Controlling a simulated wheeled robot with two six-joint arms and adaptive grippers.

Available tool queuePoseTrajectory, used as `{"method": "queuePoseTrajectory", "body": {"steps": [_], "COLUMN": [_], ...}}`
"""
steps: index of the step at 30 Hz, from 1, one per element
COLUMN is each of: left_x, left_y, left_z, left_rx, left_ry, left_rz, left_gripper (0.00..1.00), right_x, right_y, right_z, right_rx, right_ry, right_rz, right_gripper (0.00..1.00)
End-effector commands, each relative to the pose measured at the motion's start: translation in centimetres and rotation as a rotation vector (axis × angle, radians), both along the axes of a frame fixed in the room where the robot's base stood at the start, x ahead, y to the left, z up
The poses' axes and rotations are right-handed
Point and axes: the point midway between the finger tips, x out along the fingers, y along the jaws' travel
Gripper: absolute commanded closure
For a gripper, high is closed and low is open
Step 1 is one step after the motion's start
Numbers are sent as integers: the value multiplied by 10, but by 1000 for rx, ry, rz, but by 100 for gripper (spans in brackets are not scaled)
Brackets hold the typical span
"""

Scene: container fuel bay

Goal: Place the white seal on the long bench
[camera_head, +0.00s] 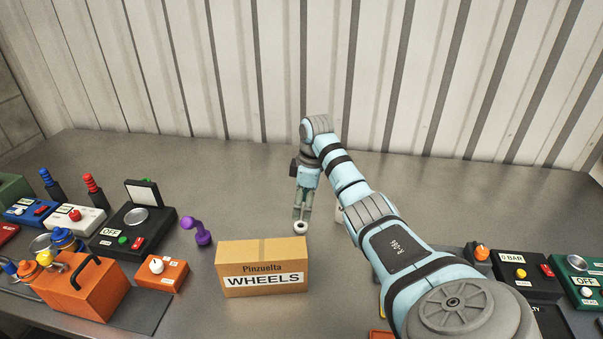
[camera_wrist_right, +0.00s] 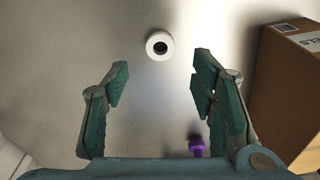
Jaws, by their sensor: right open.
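The white seal (camera_head: 300,228) is a small white ring with a dark centre hole. It lies on the grey metal long bench (camera_head: 250,180), behind the right part of the cardboard box. In the right wrist view the seal (camera_wrist_right: 160,46) lies just beyond the fingertips, between their lines. My right gripper (camera_head: 302,215) points down above the seal in the head view. Its fingers (camera_wrist_right: 160,82) are apart with nothing between them. My left gripper is not in view.
A cardboard "WHEELS" box (camera_head: 262,268) stands close in front of the seal. Control boxes (camera_head: 135,232) and an orange case (camera_head: 82,290) crowd the left; more boxes (camera_head: 524,275) stand right. The bench behind is clear.

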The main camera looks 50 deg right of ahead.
Motion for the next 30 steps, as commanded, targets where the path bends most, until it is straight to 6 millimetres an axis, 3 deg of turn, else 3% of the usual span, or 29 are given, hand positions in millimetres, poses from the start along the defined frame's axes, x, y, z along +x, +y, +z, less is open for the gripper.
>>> {"method": "queuePoseTrajectory", "body": {"steps": [3, 8, 26, 30], "left_x": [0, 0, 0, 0], "left_y": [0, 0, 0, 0], "left_z": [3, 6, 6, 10], "left_rx": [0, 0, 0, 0], "left_ry": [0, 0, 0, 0], "left_rz": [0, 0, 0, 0], "left_gripper": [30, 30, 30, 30], "right_x": [-3, -5, -5, 3], "right_y": [-3, -3, -3, 5], "right_z": [31, 52, 53, 48], "right_rx": [-2, 0, 3, 47], "right_ry": [-3, 0, -1, -42], "right_rz": [0, 0, 2, 27], "right_gripper": [48, 48, 48, 48]}}
